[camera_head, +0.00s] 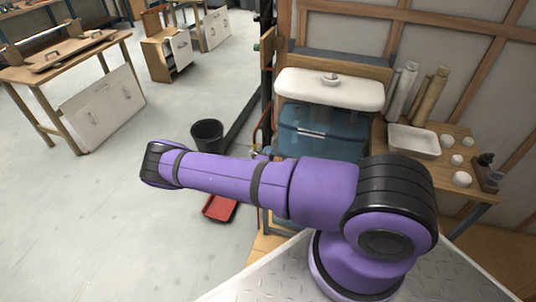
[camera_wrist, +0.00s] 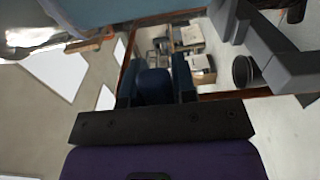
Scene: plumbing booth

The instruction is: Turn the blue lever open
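In the wrist view my gripper (camera_wrist: 157,62) has its two dark fingers apart, with background showing between their tips. A dark blue rounded shape sits low between the fingers; I cannot tell whether it is part of the gripper. No blue lever can be made out surely in either view. In the head view my purple arm reaches left across the picture, in front of the sink cabinet's lower part. It hides what lies behind it, and my gripper does not show there.
A white sink (camera_head: 330,90) tops a translucent blue cabinet (camera_head: 318,132). A side table at right holds a white tray (camera_head: 413,142) and several white balls. A black bucket (camera_head: 207,135) and a red tray (camera_head: 219,209) are on the floor.

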